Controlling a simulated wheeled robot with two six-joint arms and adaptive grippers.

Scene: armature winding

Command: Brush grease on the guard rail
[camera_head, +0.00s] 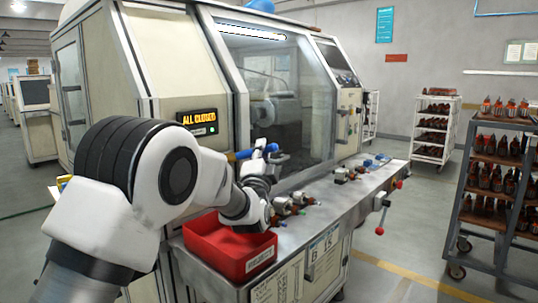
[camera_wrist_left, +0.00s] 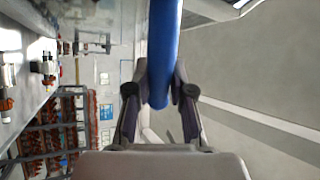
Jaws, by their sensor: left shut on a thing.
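My left gripper (camera_head: 264,158) is in front of the machine's window, above the work ledge. It is shut on a blue rod-like handle (camera_head: 243,154), probably the grease brush. In the left wrist view, the handle (camera_wrist_left: 163,50) runs up between the two fingers (camera_wrist_left: 160,100) and out of the top of the picture. I cannot make out the bristles or any grease. I cannot tell for sure which part is the guard rail. My right gripper is not in view.
The winding machine (camera_head: 175,60) has a sloped glass window (camera_head: 285,85) and a display reading "ALL CLOSED" (camera_head: 199,116). A red bin (camera_head: 205,247) and several small parts (camera_head: 343,173) sit on the metal ledge (camera_head: 315,215). A loaded rack (camera_head: 500,165) stands at the right, with clear floor before it.

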